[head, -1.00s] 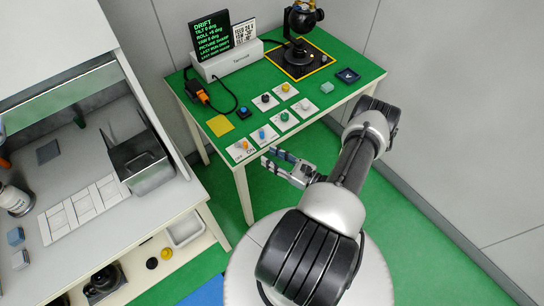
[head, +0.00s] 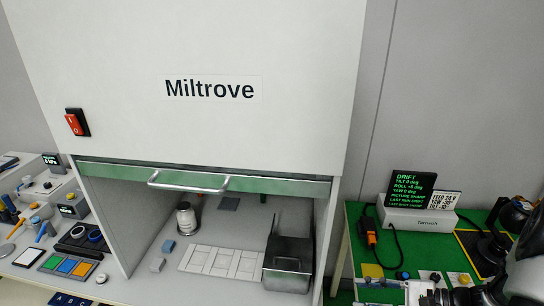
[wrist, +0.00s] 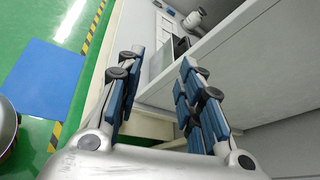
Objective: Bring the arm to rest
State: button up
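My gripper (wrist: 157,95) shows in the wrist view with its two blue-padded fingers spread apart and nothing between them. Beyond the fingers are the white edge and lower shelf of a bench, with green floor to the left. In the head view only part of my arm shows at the lower right edge, in front of the green table (head: 347,250). The gripper's fingertips cannot be made out there.
A white cabinet marked Miltrove (head: 210,125) fills the middle of the head view, with a metal bin (head: 288,265) inside. The green table carries a drift display (head: 412,190) and a gimbal camera (head: 490,245). A blue mat (wrist: 45,75) lies on the floor.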

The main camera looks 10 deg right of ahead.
jog(key=s+a+r+n+g+h, duration=0.5)
jog(key=s+a+r+n+g, duration=0.2)
jog(key=a+r+n, duration=0.3)
jog(key=s+a+r+n+t+h, duration=0.3)
jog(key=s+r+n+t+h, duration=0.1)
jog(key=s+r+n+h, duration=0.3)
jog(key=shift+s+a+r+n+t, duration=0.15)
jog(key=shift+s+r+n+t, duration=0.25)
jog(key=shift+s+r+n, duration=0.5)
